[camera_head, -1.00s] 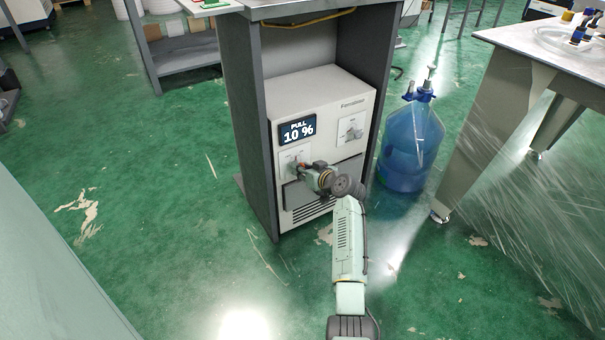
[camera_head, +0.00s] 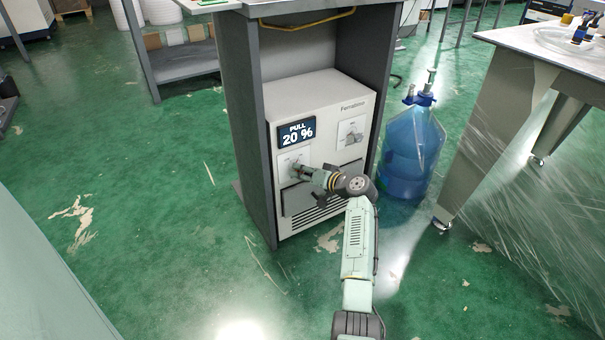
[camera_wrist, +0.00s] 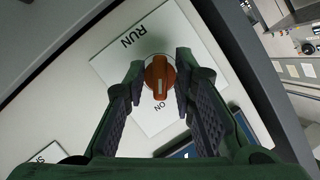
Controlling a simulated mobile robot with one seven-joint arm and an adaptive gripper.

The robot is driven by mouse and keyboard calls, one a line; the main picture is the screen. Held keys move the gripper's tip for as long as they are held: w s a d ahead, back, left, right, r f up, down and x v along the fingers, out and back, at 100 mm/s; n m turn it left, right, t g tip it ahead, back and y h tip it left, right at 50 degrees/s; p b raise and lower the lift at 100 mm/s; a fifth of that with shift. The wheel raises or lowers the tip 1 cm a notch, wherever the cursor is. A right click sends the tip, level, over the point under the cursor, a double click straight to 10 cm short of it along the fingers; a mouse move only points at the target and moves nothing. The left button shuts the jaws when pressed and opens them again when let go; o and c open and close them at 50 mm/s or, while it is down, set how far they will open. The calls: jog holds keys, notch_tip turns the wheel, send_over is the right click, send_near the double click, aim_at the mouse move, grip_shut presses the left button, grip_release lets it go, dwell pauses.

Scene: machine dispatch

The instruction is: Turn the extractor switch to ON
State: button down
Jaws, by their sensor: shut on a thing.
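A pale mark on the knob lies on the side toward ON. My gripper (camera_wrist: 162,72) has one finger on each side of the knob and is closed on it. In the head view my gripper (camera_head: 297,170) is at the front panel below the display, and it hides the knob there.
A second control plate (camera_head: 351,131) is on the panel's right. A blue bottle (camera_head: 411,150) stands right of the cabinet, and a metal table (camera_head: 500,120) stands farther right. The grey cabinet wall (camera_head: 245,130) is close on the left. Green floor is open at left.

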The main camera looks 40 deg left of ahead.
jog(key=c, duration=1.7)
grip_release()
jog(key=v, duration=1.2)
